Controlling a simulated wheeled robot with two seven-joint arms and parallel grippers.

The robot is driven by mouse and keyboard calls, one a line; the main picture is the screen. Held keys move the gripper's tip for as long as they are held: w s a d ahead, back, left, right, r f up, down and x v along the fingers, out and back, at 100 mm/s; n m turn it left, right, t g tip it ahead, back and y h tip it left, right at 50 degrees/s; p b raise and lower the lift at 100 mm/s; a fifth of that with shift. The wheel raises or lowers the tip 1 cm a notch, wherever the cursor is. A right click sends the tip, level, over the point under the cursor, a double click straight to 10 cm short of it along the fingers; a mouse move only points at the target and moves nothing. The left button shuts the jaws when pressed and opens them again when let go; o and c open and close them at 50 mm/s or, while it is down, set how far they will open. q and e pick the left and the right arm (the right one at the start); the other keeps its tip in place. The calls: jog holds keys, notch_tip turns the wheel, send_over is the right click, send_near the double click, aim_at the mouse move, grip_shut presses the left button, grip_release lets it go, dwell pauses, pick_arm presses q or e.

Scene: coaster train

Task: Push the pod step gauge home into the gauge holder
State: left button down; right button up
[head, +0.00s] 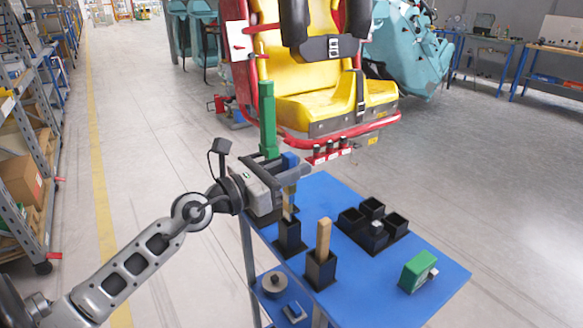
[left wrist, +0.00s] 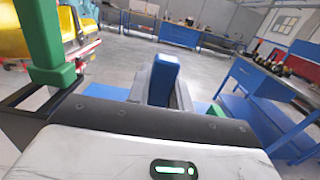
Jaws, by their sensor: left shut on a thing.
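My left gripper (head: 290,172) is shut on a blue-topped bar (head: 290,159), which I take for the pod step gauge. Its blue top (left wrist: 163,75) stands between the fingers in the left wrist view. In the head view a light wooden-coloured length (head: 288,203) shows below the fingers, in line with the blue. It reaches the mouth of a black upright holder (head: 290,238) on the blue table, apparently the gauge holder. How deep it sits, I cannot tell.
A second black holder (head: 320,270) with a wooden-coloured bar (head: 323,238) stands in front. Black cups (head: 350,221) and a green block (head: 418,268) are to the right on the blue table (head: 375,290). A yellow ride seat (head: 320,108) hangs behind. The table's right part has free room.

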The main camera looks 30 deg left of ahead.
aim_at(285, 189)
jog(key=shift+w+a+r, duration=0.1)
jog(key=shift+w+r, duration=0.05)
pick_arm(q)
jog(key=shift+f, duration=0.2)
pick_arm(e)
jog(key=shift+w+a+r, duration=0.1)
pick_arm(q)
jog(key=shift+f+b, duration=0.35)
jog(key=shift+b, duration=0.15)
jog(key=shift+f+b, duration=0.3)
pick_arm(e)
jog(key=shift+s+f, duration=0.3)
jog(key=shift+f, duration=0.1)
pick_arm(q)
jog(key=shift+f+b, duration=0.3)
jog(key=shift+f, duration=0.05)
pick_arm(e)
jog(key=shift+w+f, duration=0.1)
jog(key=shift+f, duration=0.05)
pick_arm(q)
jog(key=shift+f+b, duration=0.3)
jog(key=shift+f, duration=0.05)
pick_arm(e)
jog(key=shift+w+a, duration=0.15)
pick_arm(q)
jog(key=shift+f+b, duration=0.35)
jog(key=shift+f, duration=0.05)
pick_arm(e)
jog(key=shift+a+f, duration=0.1)
